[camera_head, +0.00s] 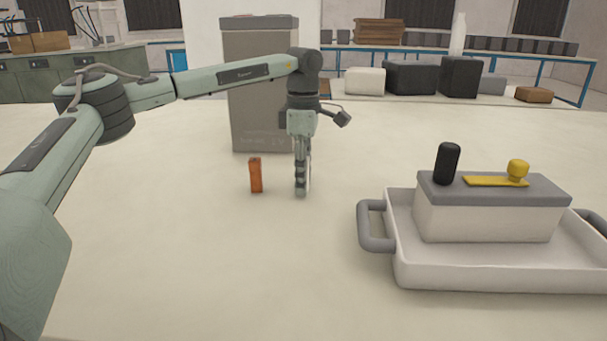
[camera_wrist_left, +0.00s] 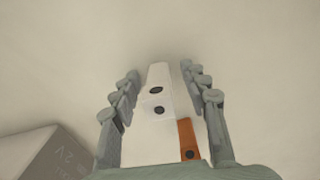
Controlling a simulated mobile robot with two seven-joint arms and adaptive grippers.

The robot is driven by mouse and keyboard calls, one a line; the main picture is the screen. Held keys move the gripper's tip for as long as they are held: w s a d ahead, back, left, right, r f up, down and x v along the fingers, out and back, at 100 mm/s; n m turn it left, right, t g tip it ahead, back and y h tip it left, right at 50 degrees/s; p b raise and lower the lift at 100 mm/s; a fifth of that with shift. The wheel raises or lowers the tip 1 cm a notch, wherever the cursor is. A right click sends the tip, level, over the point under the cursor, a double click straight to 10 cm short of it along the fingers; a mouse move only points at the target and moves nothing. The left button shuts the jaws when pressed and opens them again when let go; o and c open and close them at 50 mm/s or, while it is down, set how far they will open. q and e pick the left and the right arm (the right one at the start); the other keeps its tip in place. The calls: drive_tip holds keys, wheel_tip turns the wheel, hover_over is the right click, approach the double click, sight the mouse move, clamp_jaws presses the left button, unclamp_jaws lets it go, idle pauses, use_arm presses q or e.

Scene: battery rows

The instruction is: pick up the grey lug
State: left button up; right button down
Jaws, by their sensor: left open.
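In the left wrist view the grey lug (camera_wrist_left: 160,128) is a pale tapering piece with two dark round holes, lying between my open fingers. I see a gap between it and the fingers near their tips. My left gripper (camera_head: 301,192) points straight down at the middle of the table in the head view, and its fingers (camera_wrist_left: 160,78) are spread in the wrist view. In the head view the fingers hide most of the lug. My right gripper is not in view.
An orange block (camera_head: 255,175) stands close left of my left gripper. A tall grey battery (camera_head: 258,110) stands behind. At right, a white tray (camera_head: 500,274) with grey handles holds a battery (camera_head: 485,218) with a black post and yellow strap. The table's front is clear.

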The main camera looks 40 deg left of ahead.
use_arm(q)
clamp_jaws()
drive_tip(key=shift+r, duration=0.15)
idle(0.4)
